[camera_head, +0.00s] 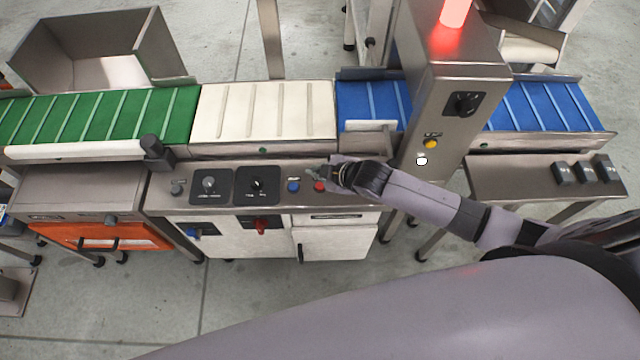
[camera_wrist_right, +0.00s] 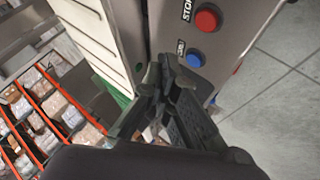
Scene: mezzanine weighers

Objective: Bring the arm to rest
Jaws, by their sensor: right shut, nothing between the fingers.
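My right arm (camera_head: 430,200) reaches in from the right across the front of the metal control panel (camera_head: 160,190). My right gripper (camera_head: 314,174) is shut and empty, just above the panel's right part, close to the red button (camera_head: 319,186) and the blue button (camera_head: 293,187). In the right wrist view the shut fingers (camera_wrist_right: 166,72) point toward the panel; the blue button (camera_wrist_right: 193,60) is beside the tips and the red STOP button (camera_wrist_right: 206,20) farther up. I cannot tell whether the fingers touch the panel. My left gripper is not in view.
Behind the panel run a green belt (camera_head: 100,118), a white belt (camera_head: 265,110) and a blue belt (camera_head: 540,107). A metal column (camera_head: 450,70) with a lit red lamp (camera_head: 454,12) stands right of the gripper. Open floor (camera_head: 290,285) lies in front.

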